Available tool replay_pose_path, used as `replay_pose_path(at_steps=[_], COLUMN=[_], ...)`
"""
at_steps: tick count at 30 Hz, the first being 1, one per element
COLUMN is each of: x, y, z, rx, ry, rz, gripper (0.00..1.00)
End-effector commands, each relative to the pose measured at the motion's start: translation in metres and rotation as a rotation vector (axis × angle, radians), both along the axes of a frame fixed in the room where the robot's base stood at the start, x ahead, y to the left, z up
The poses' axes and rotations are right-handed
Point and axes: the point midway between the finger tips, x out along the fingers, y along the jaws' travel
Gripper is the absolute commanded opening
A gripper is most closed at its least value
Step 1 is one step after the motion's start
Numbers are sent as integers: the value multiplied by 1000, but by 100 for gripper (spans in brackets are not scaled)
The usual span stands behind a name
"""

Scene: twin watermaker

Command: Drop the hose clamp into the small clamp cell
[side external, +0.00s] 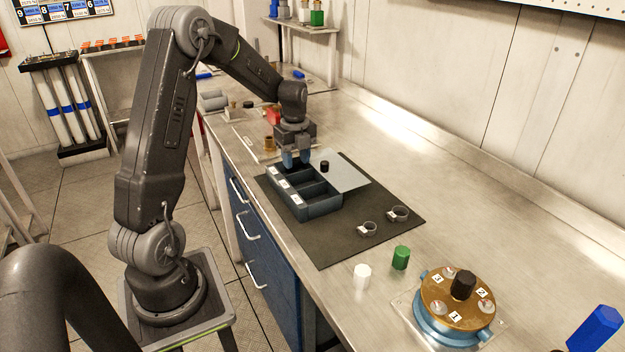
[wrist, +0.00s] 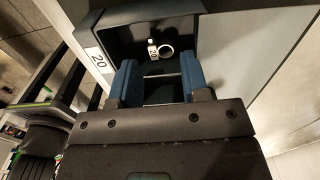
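The organiser tray (side external: 320,209) sits on a dark mat with labelled cells in a row. My gripper (side external: 295,163) is over its far-end cell, fingers pointing down. In the wrist view my gripper (wrist: 160,80) has its two blue fingers spread apart with nothing between the tips. A small hose clamp (wrist: 167,52) with a white tag reading 20 appears inside the dark cell (wrist: 119,36), beyond the fingertips. In the side view this clamp is hidden. Two other hose clamps (side external: 369,229) (side external: 399,213) lie on the mat, right of the tray.
A grey sheet (side external: 348,176) lies behind the tray, and a small black cylinder (side external: 324,166) shows near the tray's back edge. White (side external: 362,277) and green (side external: 401,258) pieces and a brass-topped round unit (side external: 437,303) stand nearer the camera.

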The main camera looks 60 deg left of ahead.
Motion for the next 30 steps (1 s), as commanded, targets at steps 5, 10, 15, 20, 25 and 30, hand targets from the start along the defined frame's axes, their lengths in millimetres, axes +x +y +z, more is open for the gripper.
replay_pose_path(at_steps=[5, 10, 15, 20, 25, 30], x=[0, 0, 0, 0, 1, 0], y=[0, 0, 0, 0, 1, 1], z=[0, 0, 6, 30, 69, 104], rx=[0, 0, 2, 3, 4, 3], ry=[0, 0, -2, -4, -6, -4], rz=[0, 0, 0, 0, 0, 0], gripper=[59, 60, 60, 60, 60, 60])
